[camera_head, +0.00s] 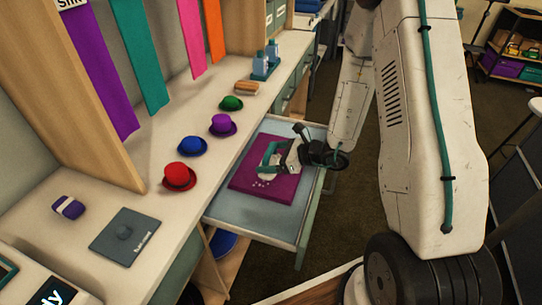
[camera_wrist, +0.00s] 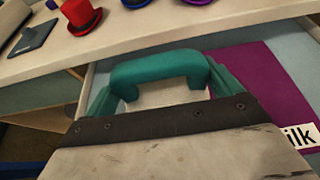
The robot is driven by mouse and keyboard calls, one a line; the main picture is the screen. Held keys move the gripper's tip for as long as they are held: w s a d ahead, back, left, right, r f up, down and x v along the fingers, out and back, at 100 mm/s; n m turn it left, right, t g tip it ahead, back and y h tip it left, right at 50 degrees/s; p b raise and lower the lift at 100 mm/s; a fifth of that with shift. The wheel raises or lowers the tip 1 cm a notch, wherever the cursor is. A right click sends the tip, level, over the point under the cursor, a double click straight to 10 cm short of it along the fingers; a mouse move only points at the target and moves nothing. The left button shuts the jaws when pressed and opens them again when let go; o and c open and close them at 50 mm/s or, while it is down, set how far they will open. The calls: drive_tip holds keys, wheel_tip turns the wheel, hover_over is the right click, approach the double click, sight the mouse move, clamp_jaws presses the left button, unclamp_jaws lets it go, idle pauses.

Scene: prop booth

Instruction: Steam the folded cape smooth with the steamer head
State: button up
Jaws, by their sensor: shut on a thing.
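The folded magenta cape (camera_head: 284,187) lies flat on a pale blue pull-out surface. In the wrist view the cape (camera_wrist: 248,78) shows at right, with a white label ending in "ilk" (camera_wrist: 299,136). My gripper (camera_head: 281,153) is over the cape and shut on the steamer head (camera_head: 267,160), which has a teal handle and pale body. In the wrist view my gripper (camera_wrist: 165,88) has a finger on each side of the steamer head (camera_wrist: 158,68). Small pale marks show on the cape near it. Whether the steamer head touches the cloth is hidden.
The pull-out surface (camera_head: 245,222) extends from a long counter (camera_head: 150,205). Red (camera_head: 179,176), blue (camera_head: 193,146), purple (camera_head: 222,124) and green (camera_head: 231,103) hats stand along the counter. A grey plate (camera_head: 124,235) lies nearer. Coloured cloth strips hang behind.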

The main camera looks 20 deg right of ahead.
drive_tip(key=shift+s+a, duration=0.75)
drive_tip(key=shift+s, duration=0.15)
drive_tip(key=shift+a, duration=0.15)
drive_tip(key=shift+r, duration=0.1)
idle(0.9)
wheel_tip(320, 180, up, 15)
idle(1.0)
